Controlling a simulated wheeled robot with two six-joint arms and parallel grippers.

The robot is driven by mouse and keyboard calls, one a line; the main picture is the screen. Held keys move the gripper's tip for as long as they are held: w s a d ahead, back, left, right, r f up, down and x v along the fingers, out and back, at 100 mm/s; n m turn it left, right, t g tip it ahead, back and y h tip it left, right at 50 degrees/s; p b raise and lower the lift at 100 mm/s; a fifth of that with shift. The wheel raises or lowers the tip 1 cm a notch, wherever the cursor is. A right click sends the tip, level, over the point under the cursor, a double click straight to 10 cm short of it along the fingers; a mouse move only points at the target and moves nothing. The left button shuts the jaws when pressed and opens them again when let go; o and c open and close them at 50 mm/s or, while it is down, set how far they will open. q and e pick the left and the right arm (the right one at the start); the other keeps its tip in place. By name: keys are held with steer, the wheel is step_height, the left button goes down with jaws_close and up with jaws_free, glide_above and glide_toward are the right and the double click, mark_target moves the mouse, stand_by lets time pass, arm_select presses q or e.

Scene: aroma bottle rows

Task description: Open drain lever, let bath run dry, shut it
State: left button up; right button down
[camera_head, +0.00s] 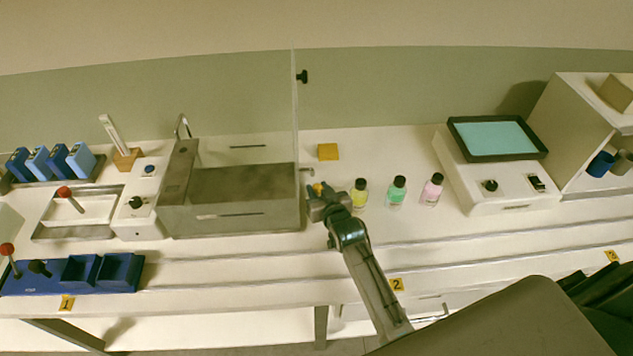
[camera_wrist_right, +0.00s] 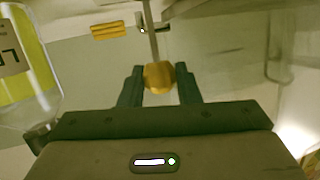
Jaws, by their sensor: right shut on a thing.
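The metal bath (camera_head: 228,215) stands left of centre in the head view. Its inside looks dull grey-brown, and I cannot tell the water level. At its right end is the drain lever, with an orange-yellow knob (camera_head: 318,188) on a thin rod. My right gripper (camera_head: 322,196) is at that end, shut on the knob. In the right wrist view, the knob (camera_wrist_right: 159,77) sits between the two fingers of my right gripper (camera_wrist_right: 158,86), and the rod runs up from it. I cannot tell whether the drain is open. My left gripper is out of view.
A yellow bottle (camera_head: 359,195), a green bottle (camera_head: 396,192) and a pink bottle (camera_head: 432,190) stand just right of my right gripper. A yellow block (camera_head: 328,151) lies behind it. A screen unit (camera_head: 515,190) stands farther right. The bench front is mostly clear.

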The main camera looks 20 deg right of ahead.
steer(key=shift+s+a+f, duration=0.25)
steer(key=shift+s+f, duration=0.15)
steer(key=shift+s, duration=0.3)
steer(key=shift+s+f, duration=0.1)
steer(key=shift+s, duration=0.15)
steer(key=shift+s+a+f+p, duration=0.15)
steer(key=shift+s+f+p, duration=0.1)
steer(key=shift+s+p, duration=0.15)
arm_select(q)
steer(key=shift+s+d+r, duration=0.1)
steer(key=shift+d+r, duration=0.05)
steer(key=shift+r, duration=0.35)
arm_select(e)
steer(key=shift+s+f, duration=0.1)
steer(key=shift+s, duration=0.05)
steer(key=c, duration=1.2)
jaws_free()
steer(key=shift+a, duration=0.1)
steer(key=shift+o, duration=0.5)
steer(key=shift+w+r, duration=0.2)
